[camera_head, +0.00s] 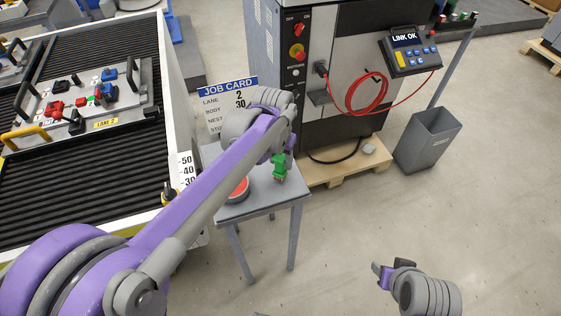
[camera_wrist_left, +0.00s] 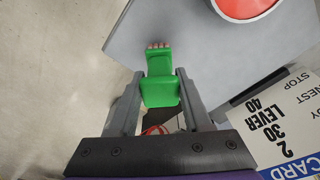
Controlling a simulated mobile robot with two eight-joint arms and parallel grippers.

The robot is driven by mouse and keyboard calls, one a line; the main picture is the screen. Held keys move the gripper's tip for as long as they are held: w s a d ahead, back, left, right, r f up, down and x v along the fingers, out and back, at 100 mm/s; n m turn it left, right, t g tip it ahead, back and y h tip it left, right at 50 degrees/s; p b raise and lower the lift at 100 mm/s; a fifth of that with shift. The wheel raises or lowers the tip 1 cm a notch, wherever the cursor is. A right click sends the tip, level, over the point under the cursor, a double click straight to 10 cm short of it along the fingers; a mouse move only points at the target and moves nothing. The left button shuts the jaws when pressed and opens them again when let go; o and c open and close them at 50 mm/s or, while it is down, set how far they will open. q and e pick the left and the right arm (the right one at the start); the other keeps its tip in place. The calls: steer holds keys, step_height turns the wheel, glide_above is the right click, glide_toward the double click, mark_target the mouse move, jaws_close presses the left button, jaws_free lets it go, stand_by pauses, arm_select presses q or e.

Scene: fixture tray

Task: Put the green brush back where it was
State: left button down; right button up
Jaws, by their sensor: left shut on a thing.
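The green brush (camera_head: 279,168) is gripped by my left gripper (camera_head: 281,156) over the small grey table (camera_head: 262,204) in the head view. In the left wrist view the brush (camera_wrist_left: 160,88) sits between the two fingers of the left gripper (camera_wrist_left: 160,82), its pale bristles pointing away from the palm. Whether the brush touches the table top is not clear. My right gripper (camera_head: 381,273) is over open floor at the lower right, away from the brush; its finger opening is too small to judge.
A round red-topped thing (camera_head: 237,188) stands on the table, partly behind my left arm. A job card (camera_head: 222,104) stands at the table's back. A conveyor with a fixture tray (camera_head: 146,92) is at left. A machine (camera_head: 345,60) on a pallet and a grey bin (camera_head: 428,138) are behind.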

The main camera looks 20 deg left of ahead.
arm_select(q)
steer(key=shift+f, duration=0.45)
steer(key=shift+f, duration=0.15)
steer(key=shift+c, duration=1.7)
jaws_free()
steer(key=r, duration=0.4)
steer(key=s+r, duration=0.1)
steer(key=r, duration=0.6)
steer(key=shift+s+a+r+p, duration=0.2)
steer(key=shift+s+r+p, duration=0.1)
steer(key=shift+s+p, duration=0.05)
steer(key=s+a+f+n+t, duration=0.1)
steer(key=s+a+f, duration=0.1)
steer(key=s+f, duration=0.5)
steer(key=s+a+f+n+t, duration=0.1)
steer(key=s+f, duration=0.5)
steer(key=s, duration=0.6)
steer(key=shift+a+f+t, duration=0.4)
steer(key=shift+a+t, duration=0.3)
steer(key=shift+t, duration=0.1)
